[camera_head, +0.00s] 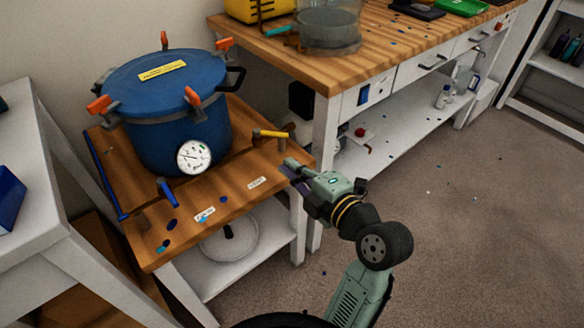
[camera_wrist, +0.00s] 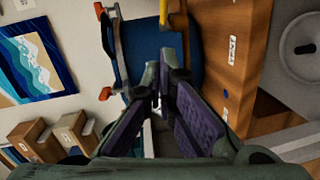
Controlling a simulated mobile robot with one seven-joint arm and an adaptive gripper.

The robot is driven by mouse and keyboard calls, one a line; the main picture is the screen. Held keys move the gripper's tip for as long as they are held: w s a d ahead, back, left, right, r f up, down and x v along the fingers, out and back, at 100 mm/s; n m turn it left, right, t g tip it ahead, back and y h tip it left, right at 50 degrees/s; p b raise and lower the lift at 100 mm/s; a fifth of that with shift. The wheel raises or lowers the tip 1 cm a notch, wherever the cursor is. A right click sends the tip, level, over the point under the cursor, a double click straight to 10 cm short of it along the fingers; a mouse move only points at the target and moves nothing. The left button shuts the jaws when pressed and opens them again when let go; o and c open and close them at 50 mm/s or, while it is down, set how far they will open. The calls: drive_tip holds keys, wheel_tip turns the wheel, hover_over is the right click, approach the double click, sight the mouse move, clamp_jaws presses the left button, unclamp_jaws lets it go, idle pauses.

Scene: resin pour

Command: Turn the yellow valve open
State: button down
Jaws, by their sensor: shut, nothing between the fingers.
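The yellow valve (camera_head: 270,134) is a small lever handle at the right side of the blue pressure pot (camera_head: 178,128), above the wooden stand top. In the wrist view the yellow valve (camera_wrist: 164,12) shows as a narrow upright strip at the top edge, partly cut off. My gripper (camera_head: 288,165) is near the stand's right front edge, below and slightly right of the valve, and apart from it. In the wrist view my gripper's fingers (camera_wrist: 164,78) are closed together at the tips with nothing between them. The blue pot (camera_wrist: 145,45) is behind them.
The pot has orange-handled clamps and a white dial gauge (camera_head: 194,157). A blue lever (camera_head: 168,193) is at its front. The wooden stand (camera_head: 240,198) has labels and blue spots. A workbench (camera_head: 345,65) stands behind. Open carpet (camera_head: 460,220) lies to the right.

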drive_tip(key=p, duration=0.1)
approach(265, 133)
drive_tip(key=a, duration=0.3)
drive_tip(key=shift+w+d+f+p, duration=0.2)
drive_tip(key=shift+w+p, duration=0.1)
drive_tip(key=shift+w, duration=0.65)
drive_tip(key=shift+w+d+f+p, duration=0.1)
drive_tip(key=shift+w+d+p, duration=0.15)
drive_tip(key=shift+w, duration=0.65)
